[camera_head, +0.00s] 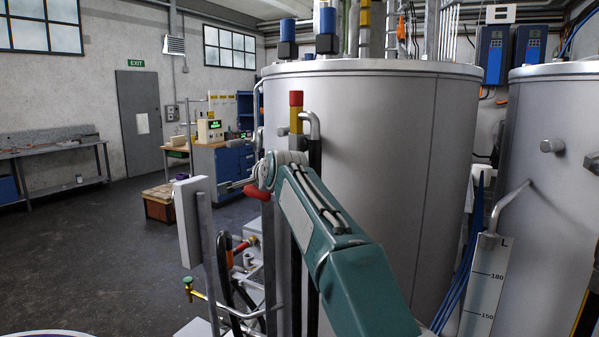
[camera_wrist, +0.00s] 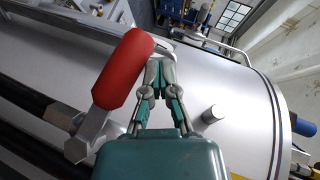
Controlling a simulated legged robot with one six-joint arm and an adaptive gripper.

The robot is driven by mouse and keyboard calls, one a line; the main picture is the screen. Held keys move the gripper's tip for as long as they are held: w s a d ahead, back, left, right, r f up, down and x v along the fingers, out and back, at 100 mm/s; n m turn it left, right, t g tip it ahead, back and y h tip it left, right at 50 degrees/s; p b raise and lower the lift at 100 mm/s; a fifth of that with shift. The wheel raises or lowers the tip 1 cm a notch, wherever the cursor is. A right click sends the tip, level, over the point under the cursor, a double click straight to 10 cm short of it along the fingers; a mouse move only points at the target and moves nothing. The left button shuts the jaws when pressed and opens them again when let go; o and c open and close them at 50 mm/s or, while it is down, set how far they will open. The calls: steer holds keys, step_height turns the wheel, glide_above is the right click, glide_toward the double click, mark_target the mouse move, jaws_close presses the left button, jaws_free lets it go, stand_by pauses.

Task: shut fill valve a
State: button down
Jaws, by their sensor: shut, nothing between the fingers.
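In the wrist view a valve with a thick red handle (camera_wrist: 125,70) and a bare metal hex body (camera_wrist: 92,134) is close to the camera. The handle slants up to the right. My gripper (camera_wrist: 160,58) is shut and empty, its fingertips just right of the handle's upper end. I cannot tell whether they touch it. Another red valve handle (camera_head: 240,246) is lower on the pipework. No label shows which one is fill valve a.
A large grey tank (camera_head: 400,150) stands behind my arm, with a second tank (camera_head: 550,160) at the right. Open floor (camera_head: 90,250) lies at the left.

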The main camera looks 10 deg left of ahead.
steer(key=shift+a+f, duration=0.2)
steer(key=shift+f, duration=0.2)
stand_by(0.5)
